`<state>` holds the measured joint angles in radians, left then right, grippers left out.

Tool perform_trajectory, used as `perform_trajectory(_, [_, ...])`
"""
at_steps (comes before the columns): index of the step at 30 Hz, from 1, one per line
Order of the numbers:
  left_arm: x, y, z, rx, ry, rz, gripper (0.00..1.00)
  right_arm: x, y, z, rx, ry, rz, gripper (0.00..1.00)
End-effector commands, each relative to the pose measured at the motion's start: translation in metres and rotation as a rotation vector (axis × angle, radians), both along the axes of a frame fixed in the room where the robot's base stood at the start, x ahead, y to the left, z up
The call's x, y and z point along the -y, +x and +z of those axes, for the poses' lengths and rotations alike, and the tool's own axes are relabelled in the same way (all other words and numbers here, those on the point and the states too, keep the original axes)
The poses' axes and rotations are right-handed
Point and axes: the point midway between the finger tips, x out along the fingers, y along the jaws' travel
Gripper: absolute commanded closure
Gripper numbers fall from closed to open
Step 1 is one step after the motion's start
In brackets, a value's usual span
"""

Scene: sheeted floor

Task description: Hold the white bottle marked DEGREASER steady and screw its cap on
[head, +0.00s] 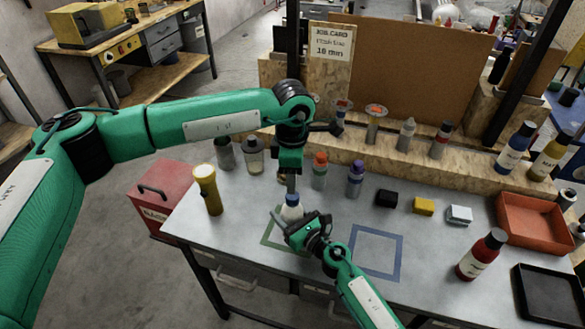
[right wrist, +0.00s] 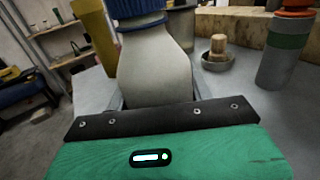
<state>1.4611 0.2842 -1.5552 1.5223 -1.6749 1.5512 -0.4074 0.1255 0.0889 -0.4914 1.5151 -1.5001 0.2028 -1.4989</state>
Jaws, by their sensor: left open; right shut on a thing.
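The white bottle (head: 291,208) stands upright on the bench at the green outlined square. It fills the middle of the right wrist view (right wrist: 155,70); no marking on it is readable. A dark blue ribbed cap (right wrist: 140,12) sits at its neck, cut off by the picture's top; I cannot tell how tight it is. My right gripper (head: 293,222) is shut on the bottle's body from the near side. My left gripper (head: 291,186) is open and points down directly over the bottle's top. Its fingertips are small here, and I cannot tell whether they touch the cap.
A yellow torch (head: 207,190) stands left of the bottle. An orange-capped bottle (head: 320,172) and a purple-capped bottle (head: 355,180) stand behind, to the right. A blue outlined square (head: 375,250) is empty. A red bottle (head: 474,258), an orange tray (head: 503,232) and a black tray (head: 548,295) are farther right.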

Motion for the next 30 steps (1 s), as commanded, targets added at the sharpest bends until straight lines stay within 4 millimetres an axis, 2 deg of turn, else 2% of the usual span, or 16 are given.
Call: perform_trajectory(30, [0.001, 0.0, 0.011, 0.001, 0.001, 1.656, 0.52, 0.0, 0.0, 0.0, 0.0, 0.0, 0.0, 1.0])
